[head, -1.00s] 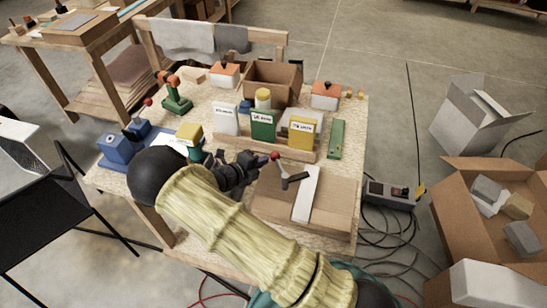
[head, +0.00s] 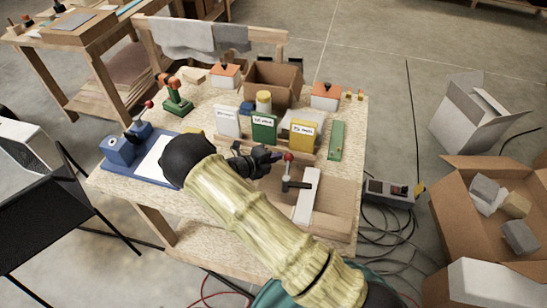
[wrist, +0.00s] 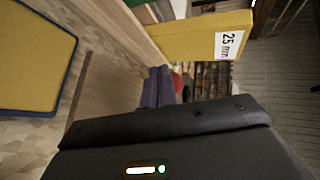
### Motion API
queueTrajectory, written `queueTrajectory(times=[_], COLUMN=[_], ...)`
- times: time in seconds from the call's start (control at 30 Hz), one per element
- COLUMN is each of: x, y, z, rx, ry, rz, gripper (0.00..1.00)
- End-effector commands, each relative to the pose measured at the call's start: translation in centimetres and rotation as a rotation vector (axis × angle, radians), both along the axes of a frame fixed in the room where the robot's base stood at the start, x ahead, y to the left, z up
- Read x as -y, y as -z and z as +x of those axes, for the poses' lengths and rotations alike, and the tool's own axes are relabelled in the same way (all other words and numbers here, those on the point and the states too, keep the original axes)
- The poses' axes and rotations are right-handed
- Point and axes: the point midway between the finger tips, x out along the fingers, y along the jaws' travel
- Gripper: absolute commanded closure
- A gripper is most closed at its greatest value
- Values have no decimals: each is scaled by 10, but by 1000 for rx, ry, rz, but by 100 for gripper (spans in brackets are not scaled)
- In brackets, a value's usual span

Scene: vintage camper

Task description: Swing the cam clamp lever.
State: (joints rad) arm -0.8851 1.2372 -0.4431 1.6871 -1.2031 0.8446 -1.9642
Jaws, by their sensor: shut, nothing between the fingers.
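The cam clamp lever's red knob (head: 289,156) stands above a dark clamp bar (head: 297,184) beside a white strip (head: 307,198) on a wooden board (head: 335,208). My gripper (head: 277,156) is just left of the knob, fingers shut with nothing held. In the wrist view the purple-grey fingers (wrist: 156,88) are together, and the red knob (wrist: 177,82) shows right beside them, partly hidden. Whether they touch it I cannot tell. My forearm hides part of the bench front and left of the clamp.
White, green (head: 264,127) and yellow (head: 301,135) panels stand just behind my gripper; the yellow one (wrist: 205,38) is close in the wrist view. A blue fixture (head: 121,150) with another red-knobbed lever is at left. A power strip (head: 390,191) and cables lie right of the bench.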

Motion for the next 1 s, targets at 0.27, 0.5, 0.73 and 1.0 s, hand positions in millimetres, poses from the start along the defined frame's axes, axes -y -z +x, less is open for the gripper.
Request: queueTrajectory(times=[0.27,0.5,0.73,1.0], x=[2,1,-16,-48], y=[0,0,-6,-22], z=[0,0,-12,-35], rx=[0,1,2,1], ry=[2,2,0,-1], rz=[-1,-1,1,1], gripper=[100,100,100,100])
